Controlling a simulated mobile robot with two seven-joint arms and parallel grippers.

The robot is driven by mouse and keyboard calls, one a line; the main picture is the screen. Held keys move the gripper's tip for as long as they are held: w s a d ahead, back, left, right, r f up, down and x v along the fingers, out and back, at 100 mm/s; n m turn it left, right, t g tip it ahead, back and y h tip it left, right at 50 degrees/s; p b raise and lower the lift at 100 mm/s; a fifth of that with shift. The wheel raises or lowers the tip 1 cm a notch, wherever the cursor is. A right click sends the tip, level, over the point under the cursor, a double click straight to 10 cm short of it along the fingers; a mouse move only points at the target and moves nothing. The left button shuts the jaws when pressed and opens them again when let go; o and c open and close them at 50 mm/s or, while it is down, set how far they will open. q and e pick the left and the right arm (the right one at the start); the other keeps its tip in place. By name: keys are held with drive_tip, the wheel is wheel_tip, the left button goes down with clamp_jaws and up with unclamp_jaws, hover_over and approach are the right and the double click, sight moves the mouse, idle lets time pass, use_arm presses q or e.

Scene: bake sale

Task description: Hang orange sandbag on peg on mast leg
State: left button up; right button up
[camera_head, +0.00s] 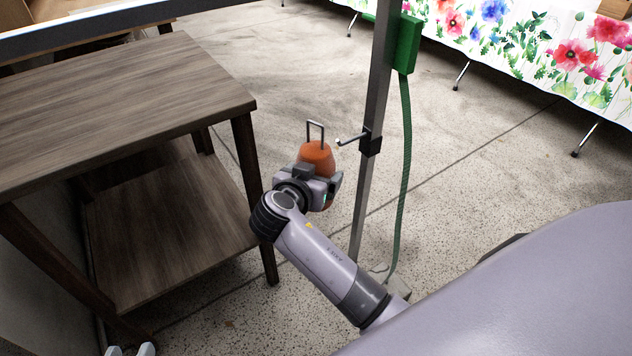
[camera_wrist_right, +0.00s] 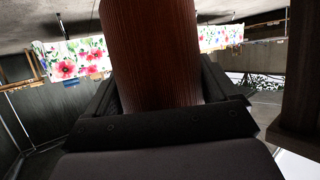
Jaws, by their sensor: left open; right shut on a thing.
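The orange sandbag (camera_head: 316,153) is upright with its grey wire handle on top. My right gripper (camera_head: 318,180) is shut on it; in the right wrist view the bag (camera_wrist_right: 152,55) looks reddish brown between the jaws. The peg (camera_head: 349,141) sticks out leftward from a black clamp (camera_head: 370,143) on the grey mast leg (camera_head: 375,90). The handle is left of the peg and apart from it in the picture; the depth gap is unclear. Two pale tips at the bottom left edge appear to be my open left gripper (camera_head: 131,350), mostly cut off.
A dark wooden table (camera_head: 120,75) with a lower shelf (camera_head: 165,230) stands left of the bag. A green box (camera_head: 407,44) and green cable (camera_head: 404,170) are on the mast's right side. Flowered cloth (camera_head: 540,45) hangs at the back right. Open floor lies behind the mast.

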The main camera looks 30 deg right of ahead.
drive_tip(key=f+b, duration=0.1)
drive_tip(key=b, duration=0.1)
drive_tip(key=w+f+m+g+h+b, duration=0.1)
drive_tip(key=f+b, duration=0.1)
drive_tip(key=w+f+m+g+b, duration=0.1)
drive_tip(key=b, duration=0.1)
drive_tip(key=shift+f+h, duration=0.25)
drive_tip(key=shift+h, duration=0.05)
drive_tip(key=b, duration=0.1)
drive_tip(key=f+m+g+b, duration=0.1)
drive_tip(key=b, duration=0.1)
drive_tip(key=shift+w+a+f+h, duration=0.15)
drive_tip(key=shift+w+h, duration=0.05)
drive_tip(key=shift+h, duration=0.1)
use_arm(q)
wheel_tip(320, 180, down, 6)
drive_tip(key=d+t+h+b, duration=0.1)
drive_tip(key=d, duration=0.1)
drive_tip(key=shift+s+r+b, duration=0.2)
drive_tip(key=shift+b, duration=0.2)
use_arm(e)
drive_tip(key=shift+w+f+m+g, duration=0.1)
drive_tip(key=shift+f+m+g, duration=0.1)
drive_tip(key=shift+m+g, duration=0.35)
use_arm(q)
drive_tip(key=shift+d, duration=0.15)
use_arm(e)
drive_tip(key=shift+a, duration=0.1)
drive_tip(key=shift+d, duration=0.2)
